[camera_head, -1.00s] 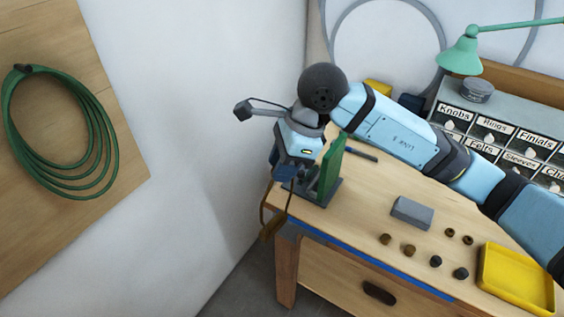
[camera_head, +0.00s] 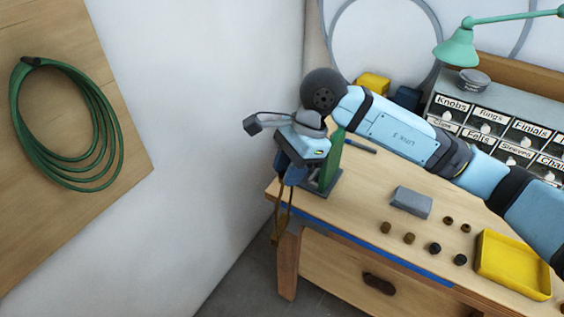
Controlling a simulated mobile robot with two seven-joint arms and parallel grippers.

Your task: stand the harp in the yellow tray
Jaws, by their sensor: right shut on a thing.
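My right gripper (camera_head: 292,173) is at the far left end of the bench, beside a green upright plate on a dark base. It is shut on the harp (camera_head: 281,215), a thin brownish loop that hangs down from the jaws past the bench's left edge. The exact grip point is hard to make out. The yellow tray (camera_head: 512,264) lies at the right front of the bench, well away from the harp, and looks empty. My left gripper is not in view.
The green plate (camera_head: 329,163) stands close beside my gripper. A grey block (camera_head: 411,201) and several small brown and dark knobs (camera_head: 410,239) lie between it and the tray. A labelled drawer cabinet (camera_head: 492,123) and a green lamp (camera_head: 457,48) stand behind.

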